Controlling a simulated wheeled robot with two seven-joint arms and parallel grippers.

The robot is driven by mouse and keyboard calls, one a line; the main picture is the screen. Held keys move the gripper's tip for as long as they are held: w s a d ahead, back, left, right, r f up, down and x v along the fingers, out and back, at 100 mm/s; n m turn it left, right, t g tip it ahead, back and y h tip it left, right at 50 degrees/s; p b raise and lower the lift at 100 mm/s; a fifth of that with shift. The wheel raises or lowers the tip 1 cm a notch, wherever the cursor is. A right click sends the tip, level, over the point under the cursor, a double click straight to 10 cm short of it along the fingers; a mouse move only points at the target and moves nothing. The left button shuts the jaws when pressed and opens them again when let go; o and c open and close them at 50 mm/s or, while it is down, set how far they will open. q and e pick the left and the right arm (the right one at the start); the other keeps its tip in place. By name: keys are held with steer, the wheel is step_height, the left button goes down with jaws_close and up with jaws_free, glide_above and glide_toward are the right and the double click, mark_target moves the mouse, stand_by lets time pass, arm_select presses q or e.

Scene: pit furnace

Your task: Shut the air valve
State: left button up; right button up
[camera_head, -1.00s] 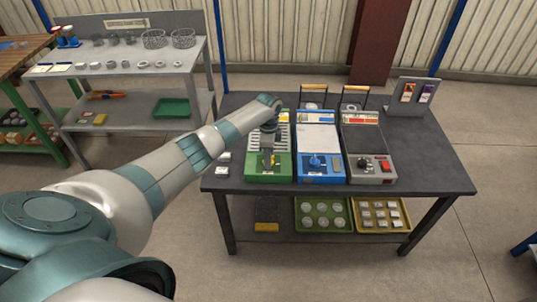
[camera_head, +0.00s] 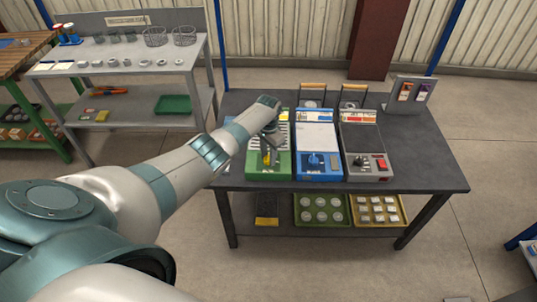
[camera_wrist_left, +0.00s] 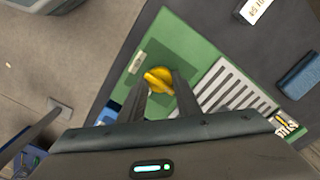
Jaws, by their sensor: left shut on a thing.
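A green unit (camera_head: 281,167) with a slotted plate stands at the left of the dark table. A yellow valve knob (camera_head: 267,157) sits on its front part, and its rounded handle also shows in the left wrist view (camera_wrist_left: 160,76). My left gripper (camera_head: 270,148) reaches down over the green unit. In the left wrist view its two dark fingers (camera_wrist_left: 163,86) are on either side of the yellow handle and shut on it. The fingers hide part of the knob. My right gripper is in neither view.
A blue unit (camera_head: 317,138) with a blue knob stands right beside the green one. A grey unit (camera_head: 365,148) with a black knob and red switch is farther right. A small sign stand (camera_head: 408,93) is at the back right. The table's right side (camera_head: 428,160) is clear.

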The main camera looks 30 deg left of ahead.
mark_target(268, 157)
arm_select(q)
steer(key=shift+n, duration=0.3)
steer(key=o, duration=1.1)
steer(key=shift+c, duration=0.2)
steer(key=shift+r, duration=0.1)
steer(key=shift+r, duration=0.75)
step_height(268, 157, up, 16)
steer(key=b, duration=0.2)
steer(key=shift+f, duration=0.1)
